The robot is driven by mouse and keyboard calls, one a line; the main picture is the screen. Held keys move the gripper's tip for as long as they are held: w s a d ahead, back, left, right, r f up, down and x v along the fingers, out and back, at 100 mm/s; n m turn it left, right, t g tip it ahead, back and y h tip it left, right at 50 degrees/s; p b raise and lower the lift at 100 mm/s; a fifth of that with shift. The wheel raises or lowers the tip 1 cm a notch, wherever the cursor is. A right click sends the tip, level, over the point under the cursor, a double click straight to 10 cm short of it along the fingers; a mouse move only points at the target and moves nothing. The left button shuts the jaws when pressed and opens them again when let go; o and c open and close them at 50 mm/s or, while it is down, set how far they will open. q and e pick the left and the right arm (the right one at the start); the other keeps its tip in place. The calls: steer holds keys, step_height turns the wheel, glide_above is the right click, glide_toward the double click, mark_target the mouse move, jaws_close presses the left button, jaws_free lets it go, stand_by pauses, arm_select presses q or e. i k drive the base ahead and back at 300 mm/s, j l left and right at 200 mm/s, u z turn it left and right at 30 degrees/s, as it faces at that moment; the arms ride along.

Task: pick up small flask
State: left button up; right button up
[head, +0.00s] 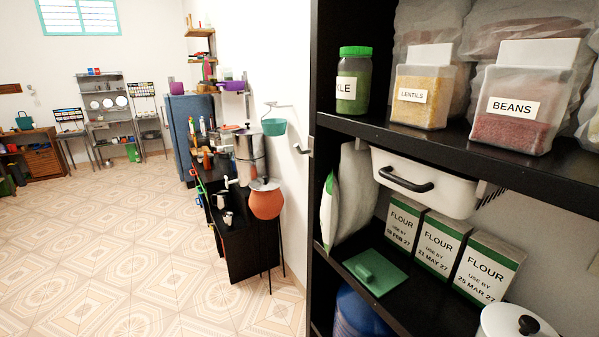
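I cannot make out a small flask with certainty in the head view. Some small pale items (227,217) stand on the low black counter (255,240) in the middle distance, too small to identify. Several bottles stand farther back on the counter, also too small to tell apart. Neither of my grippers is in view.
A black shelf (430,140) stands close on the right, with a green-lidded jar (354,80), a lentils container (423,92), a beans container (515,105) and flour boxes (488,268). A clay pot (265,201) stands by the counter. The tiled floor (110,250) at left is clear.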

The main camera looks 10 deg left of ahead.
mark_target(207, 161)
steer(key=i+j+z, duration=0.1)
steer(key=i+j, duration=0.25)
steer(key=j, duration=0.2)
steer(key=i+j+z, duration=0.1)
steer(key=i+j, duration=0.2)
steer(key=j, duration=0.25)
steer(key=i+j+z, duration=0.1)
steer(key=i+j, duration=0.25)
steer(key=j, duration=0.2)
steer(key=i+j+z, duration=0.1)
steer(key=i+j, duration=0.15)
steer(key=j, duration=0.35)
steer(key=i+j+z, duration=0.1)
steer(key=i+j, duration=0.2)
steer(key=j, duration=0.3)
steer(key=i+j+z, duration=0.1)
steer(key=j, duration=0.55)
steer(key=i+j+z, duration=0.1)
steer(key=i+j, duration=0.25)
steer(key=j, duration=0.3)
steer(key=i+j+z, duration=0.1)
steer(key=j, duration=0.6)
steer(key=i, duration=0.1)
